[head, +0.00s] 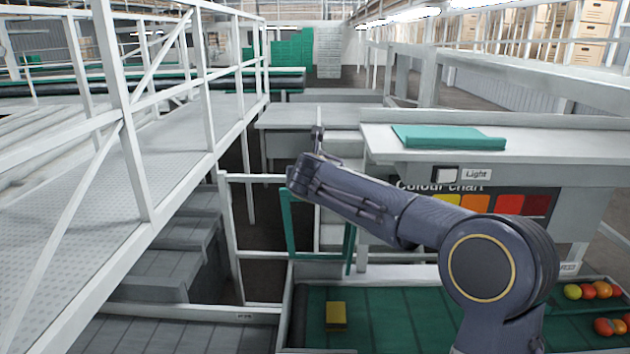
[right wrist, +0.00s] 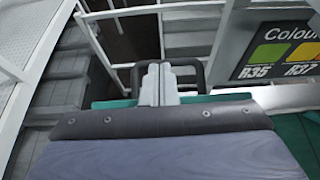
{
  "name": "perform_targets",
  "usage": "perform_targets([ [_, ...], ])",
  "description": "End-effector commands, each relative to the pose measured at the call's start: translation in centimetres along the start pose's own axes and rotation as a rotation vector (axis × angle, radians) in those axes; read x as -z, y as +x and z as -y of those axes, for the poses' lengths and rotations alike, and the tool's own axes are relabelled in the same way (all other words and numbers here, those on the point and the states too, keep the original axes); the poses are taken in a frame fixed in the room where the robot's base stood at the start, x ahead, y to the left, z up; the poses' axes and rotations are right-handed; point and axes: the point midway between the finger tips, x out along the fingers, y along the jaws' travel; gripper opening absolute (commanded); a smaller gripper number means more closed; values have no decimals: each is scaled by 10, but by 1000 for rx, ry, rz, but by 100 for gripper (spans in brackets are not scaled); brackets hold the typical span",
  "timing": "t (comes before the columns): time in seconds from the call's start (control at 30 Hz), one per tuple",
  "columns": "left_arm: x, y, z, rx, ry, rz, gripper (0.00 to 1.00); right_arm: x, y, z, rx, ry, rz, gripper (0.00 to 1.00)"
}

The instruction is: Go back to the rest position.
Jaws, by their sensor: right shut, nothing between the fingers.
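My right arm reaches in from the lower right of the head view and stretches to the left, with its gripper (head: 318,140) at the far end, raised above the green-lined bench. In the right wrist view, the fingers of the right gripper (right wrist: 159,85) are pressed together with nothing between them. The gripper hangs in free air and touches nothing that I can see. My left gripper does not show in either view.
A green-lined bench (head: 385,305) holds a yellow block (head: 336,316) and several tomatoes (head: 588,291) at right. A white railing (head: 125,110) and walkway lie left.

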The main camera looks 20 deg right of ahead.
Motion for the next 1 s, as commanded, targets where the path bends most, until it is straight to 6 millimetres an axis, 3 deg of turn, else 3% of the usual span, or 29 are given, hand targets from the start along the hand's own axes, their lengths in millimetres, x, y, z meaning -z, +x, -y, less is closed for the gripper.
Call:
perform_targets([
  [0.2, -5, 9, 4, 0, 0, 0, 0, 1, -34, -1, -2, 1, 2, 0],
  [0.47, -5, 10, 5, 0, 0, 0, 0, 2, -46, 1, -1, 13, -5, 0],
  [0.57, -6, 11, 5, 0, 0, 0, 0, 14, -53, 14, 2, 123, -43, 0],
  [0.67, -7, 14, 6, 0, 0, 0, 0, 44, -72, 41, 17, 389, -134, 0],
  [0.77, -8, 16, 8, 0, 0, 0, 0, 92, -103, 71, 68, 776, -267, 0],
  [0.9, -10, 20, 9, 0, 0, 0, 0, 168, -154, 100, 208, 1350, -453, 0],
  [1.0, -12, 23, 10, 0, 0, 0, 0, 224, -192, 111, 359, 1751, -573, 0],
])
